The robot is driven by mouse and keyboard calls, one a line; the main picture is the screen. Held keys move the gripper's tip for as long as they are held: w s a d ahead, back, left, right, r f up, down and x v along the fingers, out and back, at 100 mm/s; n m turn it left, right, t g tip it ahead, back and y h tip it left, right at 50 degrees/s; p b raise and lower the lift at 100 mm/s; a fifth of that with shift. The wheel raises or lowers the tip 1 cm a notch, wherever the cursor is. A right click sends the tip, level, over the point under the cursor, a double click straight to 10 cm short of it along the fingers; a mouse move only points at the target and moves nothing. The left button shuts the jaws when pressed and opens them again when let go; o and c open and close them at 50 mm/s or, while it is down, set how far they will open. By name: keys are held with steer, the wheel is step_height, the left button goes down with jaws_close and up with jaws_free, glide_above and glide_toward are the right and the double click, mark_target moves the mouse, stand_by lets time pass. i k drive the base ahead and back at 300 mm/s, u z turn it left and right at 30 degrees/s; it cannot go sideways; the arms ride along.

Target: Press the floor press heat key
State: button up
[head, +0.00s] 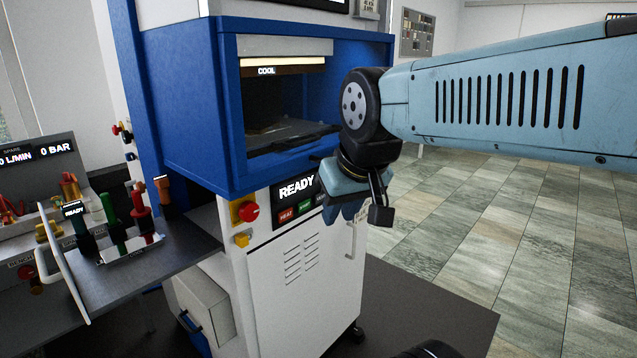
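The floor press (305,270) is a tall cabinet with a blue upper frame and a white lower body, at the centre. Its dark panel has a display (296,189) reading READY. Below the display are a red heat key (286,215) labelled HEAT, a green key (305,206) and a third key partly hidden by my gripper. My gripper (354,212) hangs downward to the right of the panel, in front of the press, apart from the heat key in the picture. Its fingers are seen at an angle, and I cannot tell whether they are open.
A red stop button (250,212) on a yellow plate sits left of the panel. The press chamber above is open, with a COOL sign (266,71). A bench (160,248) with valves and small displays stands at the left. Tiled floor (520,200) at the right is clear.

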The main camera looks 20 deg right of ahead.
mark_target(285, 214)
steer(key=u, duration=0.55)
steer(key=k, duration=0.9)
steer(key=z, duration=0.75)
steer(key=i, duration=1)
steer(key=u, duration=0.05)
